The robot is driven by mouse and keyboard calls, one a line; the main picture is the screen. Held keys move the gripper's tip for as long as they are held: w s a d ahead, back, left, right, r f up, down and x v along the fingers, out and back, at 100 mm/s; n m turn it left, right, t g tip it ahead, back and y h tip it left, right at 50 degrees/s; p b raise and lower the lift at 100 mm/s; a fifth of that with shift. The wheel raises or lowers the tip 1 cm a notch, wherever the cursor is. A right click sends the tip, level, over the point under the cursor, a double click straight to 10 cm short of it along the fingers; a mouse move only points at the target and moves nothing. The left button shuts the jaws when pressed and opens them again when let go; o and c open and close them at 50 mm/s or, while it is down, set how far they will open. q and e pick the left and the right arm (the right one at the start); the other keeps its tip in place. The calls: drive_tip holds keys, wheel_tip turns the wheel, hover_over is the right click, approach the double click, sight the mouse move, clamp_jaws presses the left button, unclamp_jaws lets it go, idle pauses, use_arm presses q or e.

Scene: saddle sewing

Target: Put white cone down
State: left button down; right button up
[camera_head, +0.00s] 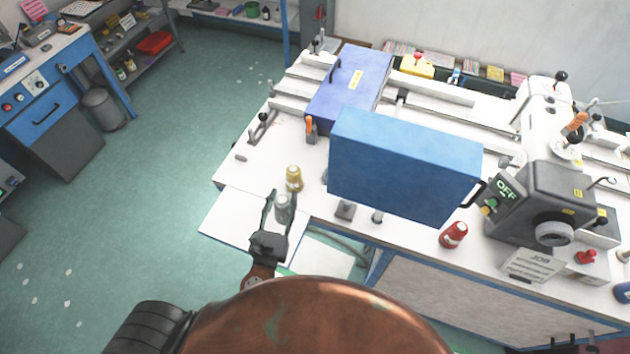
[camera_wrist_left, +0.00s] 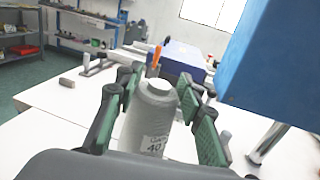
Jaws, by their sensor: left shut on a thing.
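The white cone (camera_head: 282,208), a greyish-white thread cone with a label marked 40, is upright between the fingers of my left gripper (camera_head: 278,212). The left wrist view shows the cone (camera_wrist_left: 152,118) close up, with green finger pads of the gripper (camera_wrist_left: 158,100) on both sides. My left gripper is shut on it. The cone is over the front left part of the white table (camera_head: 235,215); I cannot tell whether its base touches the top. My right gripper is not in view.
A gold cone (camera_head: 293,178) stands just behind the white cone. A large blue box-shaped part (camera_head: 400,165) rises close on the right. A red cone (camera_head: 453,234) stands farther right, near the grey OFF control box (camera_head: 540,200).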

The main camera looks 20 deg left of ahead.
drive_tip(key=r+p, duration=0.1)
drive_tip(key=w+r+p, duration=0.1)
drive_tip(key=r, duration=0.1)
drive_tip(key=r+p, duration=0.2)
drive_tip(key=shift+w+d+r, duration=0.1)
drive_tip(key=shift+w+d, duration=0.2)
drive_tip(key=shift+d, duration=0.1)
use_arm(q)
drive_tip(key=w+a+r+n+g+y, duration=0.4)
drive_tip(key=w+a+r+n+y, duration=0.25)
drive_tip(key=y, duration=0.25)
drive_tip(key=w+a+f, duration=0.8)
drive_tip(key=w+f, duration=0.3)
drive_tip(key=f, duration=0.3)
drive_tip(key=shift+w+a, duration=0.2)
drive_tip(key=shift+a, duration=0.05)
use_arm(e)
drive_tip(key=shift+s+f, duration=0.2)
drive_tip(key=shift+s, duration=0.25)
use_arm(q)
drive_tip(key=shift+f, duration=0.1)
drive_tip(key=c, duration=1.3)
unclamp_jaws()
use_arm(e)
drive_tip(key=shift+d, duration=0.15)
